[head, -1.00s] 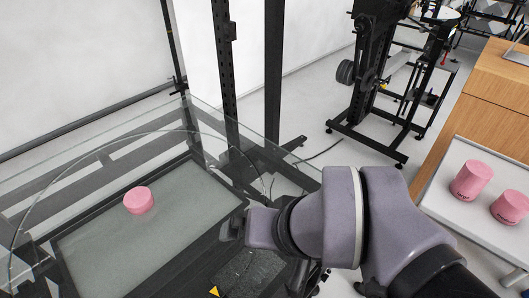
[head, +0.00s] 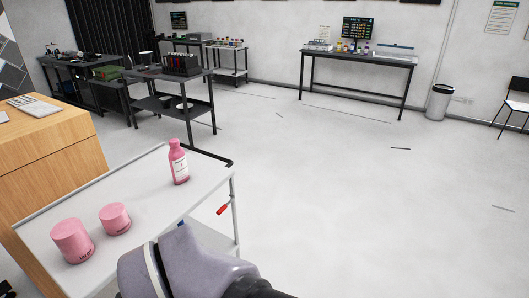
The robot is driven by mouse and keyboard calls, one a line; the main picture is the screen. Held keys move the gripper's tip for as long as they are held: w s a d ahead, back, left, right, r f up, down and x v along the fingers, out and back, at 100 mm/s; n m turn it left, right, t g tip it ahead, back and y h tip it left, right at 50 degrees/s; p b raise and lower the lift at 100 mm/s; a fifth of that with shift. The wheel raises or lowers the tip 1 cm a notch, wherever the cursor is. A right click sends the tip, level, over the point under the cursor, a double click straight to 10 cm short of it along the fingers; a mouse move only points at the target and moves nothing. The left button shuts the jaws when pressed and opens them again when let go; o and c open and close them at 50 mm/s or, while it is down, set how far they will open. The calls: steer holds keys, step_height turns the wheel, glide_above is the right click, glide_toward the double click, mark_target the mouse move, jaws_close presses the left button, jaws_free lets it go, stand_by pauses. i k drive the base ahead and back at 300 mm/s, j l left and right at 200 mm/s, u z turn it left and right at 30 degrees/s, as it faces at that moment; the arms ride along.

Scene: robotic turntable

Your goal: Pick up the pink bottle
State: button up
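The pink bottle (head: 179,163) stands upright near the far right corner of a white cart top (head: 150,192). It has a pale label and a narrow neck with a cap. My arm shows at the bottom of the head view, in front of the cart and nearer than the bottle. My gripper's fingers are out of sight in this view, so nothing shows of what they hold.
Two pink cylinders, one larger (head: 72,241) and one smaller (head: 115,218), stand on the cart left of the bottle. A wooden desk (head: 50,150) adjoins the cart on the left. Open floor (head: 350,200) lies to the right. A dark cart (head: 178,90) stands further back.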

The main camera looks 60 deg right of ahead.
mark_target(177, 158)
steer(key=z, duration=1.15)
